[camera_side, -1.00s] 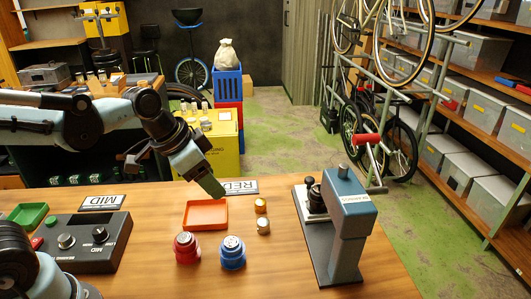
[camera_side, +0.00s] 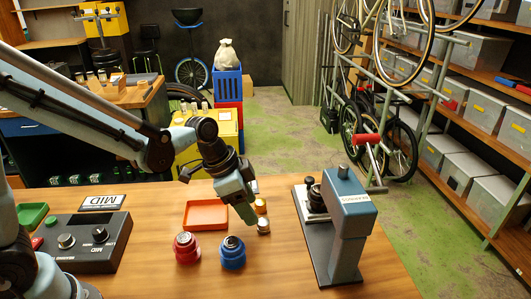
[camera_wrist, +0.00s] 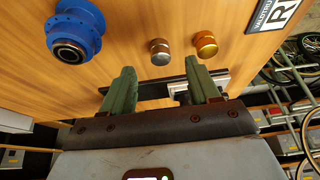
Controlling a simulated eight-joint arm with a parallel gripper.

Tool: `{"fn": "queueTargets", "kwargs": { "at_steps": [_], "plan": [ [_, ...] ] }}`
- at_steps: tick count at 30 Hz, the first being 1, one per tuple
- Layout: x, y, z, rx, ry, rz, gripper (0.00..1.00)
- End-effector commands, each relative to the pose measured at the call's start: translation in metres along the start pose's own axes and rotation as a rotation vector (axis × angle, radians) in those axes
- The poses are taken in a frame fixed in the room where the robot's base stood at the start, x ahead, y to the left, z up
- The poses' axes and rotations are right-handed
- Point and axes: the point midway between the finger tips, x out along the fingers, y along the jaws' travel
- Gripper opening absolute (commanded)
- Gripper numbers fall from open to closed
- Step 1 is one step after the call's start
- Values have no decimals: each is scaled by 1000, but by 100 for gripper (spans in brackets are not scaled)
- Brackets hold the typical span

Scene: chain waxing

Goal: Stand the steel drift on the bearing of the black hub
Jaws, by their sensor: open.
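The steel drift, a short silver cylinder (camera_side: 264,226), stands on the table right of the blue hub (camera_side: 232,254). In the wrist view the steel drift (camera_wrist: 160,52) shows just beyond the gap between my fingertips. My gripper (camera_side: 247,221) is open and empty, close to the drift's left in the side view; its two green fingers (camera_wrist: 158,82) are spread in the wrist view. A black hub (camera_side: 317,200) appears to sit on the base of the grey-blue press (camera_side: 352,205); its bearing is too small to make out. I cannot see contact between fingers and drift.
A brass cylinder (camera_side: 260,205) stands close behind the steel drift, beside it in the wrist view (camera_wrist: 206,44). A red hub (camera_side: 186,248), an orange tray (camera_side: 205,226) and a control box (camera_side: 84,243) are to the left.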

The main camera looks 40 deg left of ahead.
Motion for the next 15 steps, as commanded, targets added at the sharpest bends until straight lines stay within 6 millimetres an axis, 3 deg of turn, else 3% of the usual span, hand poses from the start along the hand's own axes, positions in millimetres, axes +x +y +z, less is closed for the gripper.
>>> {"fn": "queueTargets", "kwargs": {
  "at_steps": [8,15],
  "plan": [
    [12,0,-2,2,0,0,61],
    [40,0,-7,2,0,0,61]
  ]
}}
